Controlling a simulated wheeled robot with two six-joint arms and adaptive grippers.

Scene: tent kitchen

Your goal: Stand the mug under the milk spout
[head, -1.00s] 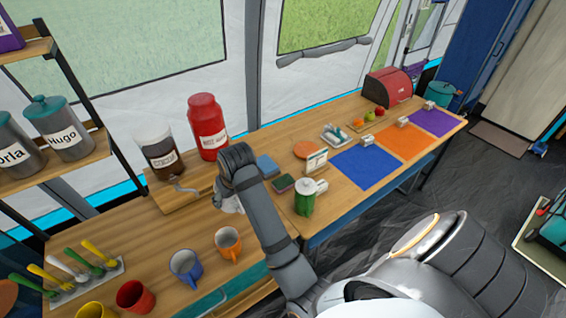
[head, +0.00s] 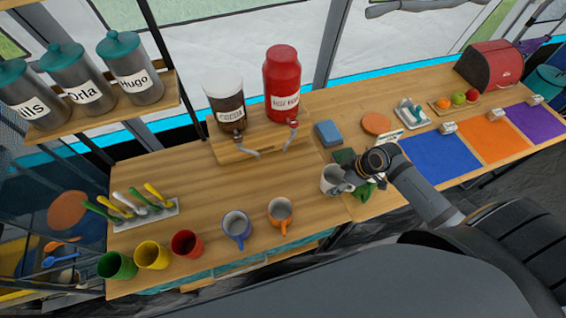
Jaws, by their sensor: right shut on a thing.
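A white mug (head: 333,181) is at the right of the row of mugs, near the table's front edge. My right gripper (head: 350,181) is shut on it from the right side; whether the mug touches the table is unclear. The cocoa dispenser (head: 225,103) stands left of the milk one. My left gripper is not in view.
Blue (head: 237,228) and orange (head: 281,213) mugs stand at the front, with red, yellow and green cups further left. A spoon tray (head: 150,214) lies at left. A green object (head: 367,191) is partly hidden by my gripper.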

